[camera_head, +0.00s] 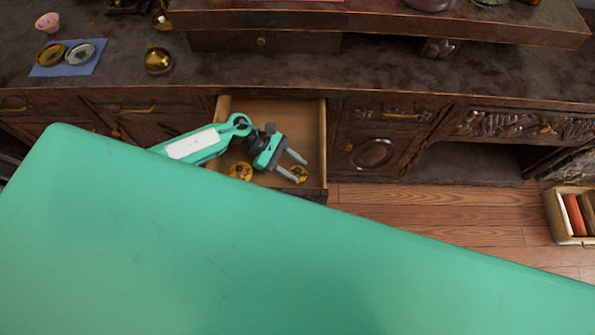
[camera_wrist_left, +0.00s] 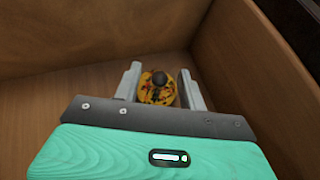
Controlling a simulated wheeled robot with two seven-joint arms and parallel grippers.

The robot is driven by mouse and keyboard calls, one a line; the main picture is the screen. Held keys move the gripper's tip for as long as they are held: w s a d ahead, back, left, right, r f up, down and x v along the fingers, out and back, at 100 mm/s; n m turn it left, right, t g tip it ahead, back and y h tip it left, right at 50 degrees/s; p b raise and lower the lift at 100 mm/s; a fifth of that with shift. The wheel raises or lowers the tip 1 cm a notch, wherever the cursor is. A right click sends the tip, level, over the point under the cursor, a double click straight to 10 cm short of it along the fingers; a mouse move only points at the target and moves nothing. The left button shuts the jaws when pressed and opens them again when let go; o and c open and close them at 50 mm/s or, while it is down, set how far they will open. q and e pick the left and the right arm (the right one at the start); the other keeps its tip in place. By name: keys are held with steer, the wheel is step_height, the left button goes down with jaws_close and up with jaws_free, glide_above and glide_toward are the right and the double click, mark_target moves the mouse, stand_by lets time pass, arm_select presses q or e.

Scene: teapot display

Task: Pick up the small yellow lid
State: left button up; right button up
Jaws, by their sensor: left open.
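A small yellow lid with dark markings and a dark knob (camera_wrist_left: 158,88) lies on the floor of an open wooden drawer. In the head view this lid (camera_head: 299,174) shows near the drawer's front right corner. My left gripper (camera_head: 297,168) is open inside the drawer, its two fingers on either side of the lid. The wrist view shows the left gripper (camera_wrist_left: 160,85) with the lid between its fingers, and I cannot tell whether they touch it. A second yellow lid (camera_head: 241,171) lies to the left in the drawer, partly beside my arm. My right gripper is not in view.
The drawer (camera_head: 312,125) has wooden walls close around my gripper. Above it is a dark cabinet top (camera_head: 350,68) with a brass pot (camera_head: 158,60), a pink cup (camera_head: 48,22) and a blue cloth (camera_head: 84,68). A box (camera_head: 561,217) stands on the floor at right.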

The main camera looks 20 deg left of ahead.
arm_select(q)
steer(key=shift+d+f, duration=0.35)
steer(key=shift+d, duration=0.3)
jaws_close()
steer(key=shift+r, duration=0.1)
